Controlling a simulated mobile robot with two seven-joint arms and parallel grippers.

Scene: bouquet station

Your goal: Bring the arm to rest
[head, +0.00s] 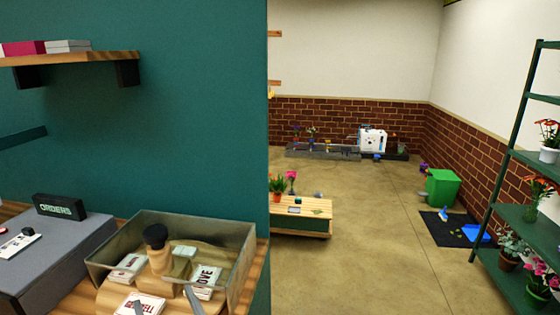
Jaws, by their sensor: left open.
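Most of the left arm is out of frame or cannot be told apart from the tan shapes there. My right gripper is not in view.
Printed cards (207,280) lie in and around the tray. A grey box (55,262) with an ORDERS sign (59,207) is left. A teal wall (180,130) and shelf (70,58) rise behind. Open floor (380,225) lies right, before a green plant rack (505,185).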

